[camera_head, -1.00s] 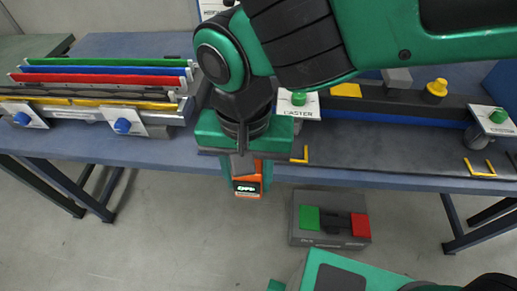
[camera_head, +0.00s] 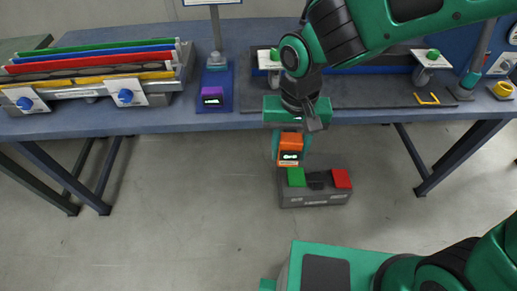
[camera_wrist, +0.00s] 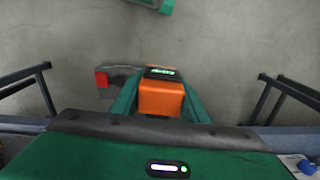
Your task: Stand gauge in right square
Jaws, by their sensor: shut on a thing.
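The gauge (camera_head: 290,141) is an orange block with a dark lit display. My gripper (camera_head: 290,152) is shut on it, with a green finger on each side, in front of the bench edge and over the floor. In the wrist view the orange gauge (camera_wrist: 162,98) sits between the fingers with its display at the far end. The right square (camera_head: 427,101) shows as yellow corner marks on the dark mat, below the right caster, to the right of my gripper. No object stands in it. The left square is not visible; my gripper covers that area.
A purple device (camera_head: 212,95) stands on a blue pad (camera_head: 214,76) at the left of the mat (camera_head: 372,92). Colored rails (camera_head: 95,62) lie farther left. A grey case (camera_head: 315,199) with green and red blocks is on the floor. A yellow part (camera_head: 503,90) is far right.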

